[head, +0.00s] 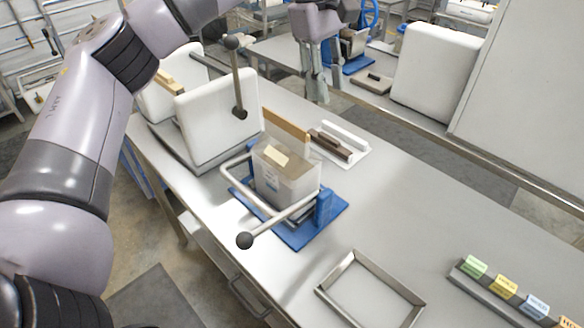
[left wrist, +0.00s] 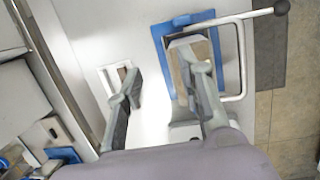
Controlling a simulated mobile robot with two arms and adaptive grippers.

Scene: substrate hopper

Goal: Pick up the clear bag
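The clear bag (head: 285,182) looks greyish and see-through, with a beige label. It stands upright in a blue holder (head: 297,236) with metal bars on the bench. The bag (left wrist: 182,62) also shows in the left wrist view, partly hidden by one finger. My left gripper (head: 320,90) hangs with its fingers downward beyond the bag, at the top of the head view. In the left wrist view its two fingers (left wrist: 163,75) are spread apart with nothing held between them. My right gripper is not in view.
White blocks (head: 217,115) stand left of the holder, with a ball-ended lever (head: 238,80) beside them. A white tray with a brown piece (head: 333,146) lies behind the holder. A metal frame (head: 370,292) and a rack of coloured labels (head: 505,287) lie right on the bench.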

